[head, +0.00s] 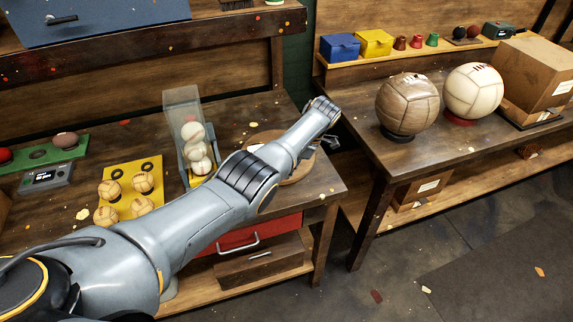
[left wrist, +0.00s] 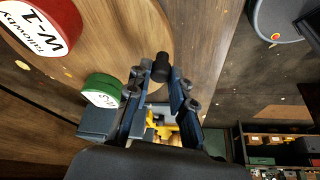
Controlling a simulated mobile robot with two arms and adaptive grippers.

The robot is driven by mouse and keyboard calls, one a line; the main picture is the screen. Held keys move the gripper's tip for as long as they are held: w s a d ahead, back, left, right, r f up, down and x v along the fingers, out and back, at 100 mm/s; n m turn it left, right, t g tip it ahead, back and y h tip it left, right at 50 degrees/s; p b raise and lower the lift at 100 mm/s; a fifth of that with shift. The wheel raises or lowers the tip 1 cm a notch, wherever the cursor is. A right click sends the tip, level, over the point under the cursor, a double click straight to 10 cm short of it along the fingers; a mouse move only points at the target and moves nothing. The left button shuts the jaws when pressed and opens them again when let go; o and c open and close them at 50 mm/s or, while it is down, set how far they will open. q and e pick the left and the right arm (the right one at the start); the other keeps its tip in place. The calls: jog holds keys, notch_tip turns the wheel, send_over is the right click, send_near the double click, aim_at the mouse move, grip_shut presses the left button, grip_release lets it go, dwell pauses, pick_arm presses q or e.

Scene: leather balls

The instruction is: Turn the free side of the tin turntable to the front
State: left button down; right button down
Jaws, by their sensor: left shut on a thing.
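The tin turntable is a round wooden disc (head: 262,137), partly hidden behind my left arm on the bench's right end. In the left wrist view its disc (left wrist: 125,35) carries a red tin (left wrist: 45,25) with a white lettered lid and a smaller green tin (left wrist: 102,90). A black knob (left wrist: 161,67) stands at the disc's edge. My left gripper (left wrist: 160,86) is shut on this knob, one finger on each side. In the head view the left gripper (head: 331,141) is small and partly hidden by the wrist. My right gripper is in neither view.
A clear-sided dispenser with white balls (head: 193,132) stands left of the turntable. A yellow board (head: 130,180) holds several small balls. The right-hand table carries two large balls (head: 407,103) (head: 473,91) and a cardboard box (head: 540,75). A floor gap separates the tables.

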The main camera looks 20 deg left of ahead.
pick_arm(q)
jog(key=shift+w, duration=0.1)
dwell(0.5)
jog(key=c, duration=1.2)
grip_release()
jog(key=shift+d+r, duration=0.1)
jog(key=shift+r, duration=0.1)
jog(key=v, duration=1.1)
jog(key=shift+w+r, duration=0.1)
jog(key=shift+r, duration=0.25)
jog(key=shift+f, duration=0.1)
